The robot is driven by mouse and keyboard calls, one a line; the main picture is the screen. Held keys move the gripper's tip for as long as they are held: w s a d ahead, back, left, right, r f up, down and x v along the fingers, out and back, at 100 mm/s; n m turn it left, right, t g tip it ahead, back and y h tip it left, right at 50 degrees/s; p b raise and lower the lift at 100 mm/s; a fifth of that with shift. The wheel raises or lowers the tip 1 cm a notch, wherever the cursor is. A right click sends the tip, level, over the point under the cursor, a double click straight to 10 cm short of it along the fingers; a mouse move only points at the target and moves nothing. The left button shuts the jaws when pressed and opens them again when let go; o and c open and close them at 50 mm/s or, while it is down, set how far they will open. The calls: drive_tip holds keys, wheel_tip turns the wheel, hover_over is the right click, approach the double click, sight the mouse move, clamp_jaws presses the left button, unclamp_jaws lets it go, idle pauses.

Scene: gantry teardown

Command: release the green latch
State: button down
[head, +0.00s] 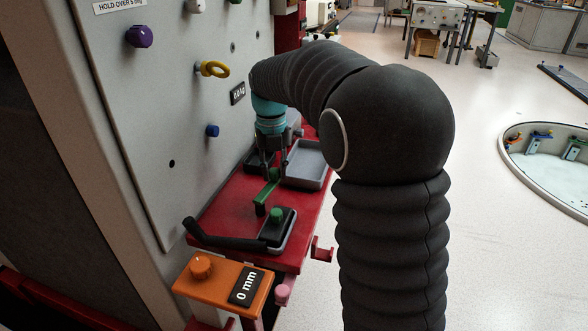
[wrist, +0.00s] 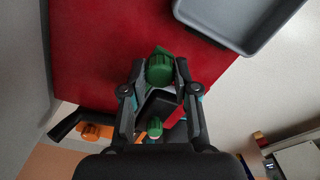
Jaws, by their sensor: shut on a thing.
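The green latch (head: 265,195) lies on the red shelf (head: 230,205) in the head view, a short green bar with a round knob. In the wrist view its knob (wrist: 159,70) sits between my two fingertips. My gripper (head: 274,168) points down at the latch from above and is shut on its knob; it also shows in the wrist view (wrist: 160,75). The fingers partly hide the latch's far end in the head view.
The upright panel (head: 175,120) with knobs borders the shelf on the left. An orange block (head: 215,285) stands in front.

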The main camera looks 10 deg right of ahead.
sight(272, 170)
drive_tip(key=shift+a, duration=0.25)
drive_tip(key=c, duration=0.9)
unclamp_jaws()
drive_tip(key=shift+a, duration=0.1)
drive_tip(key=shift+o, duration=0.2)
drive_tip(key=shift+d, duration=0.2)
drive_tip(key=shift+r, duration=0.1)
drive_tip(key=shift+w+r, duration=0.1)
drive_tip(key=shift+r, duration=0.25)
wheel_tip(272, 170, up, 11)
drive_tip(key=shift+a, duration=0.1)
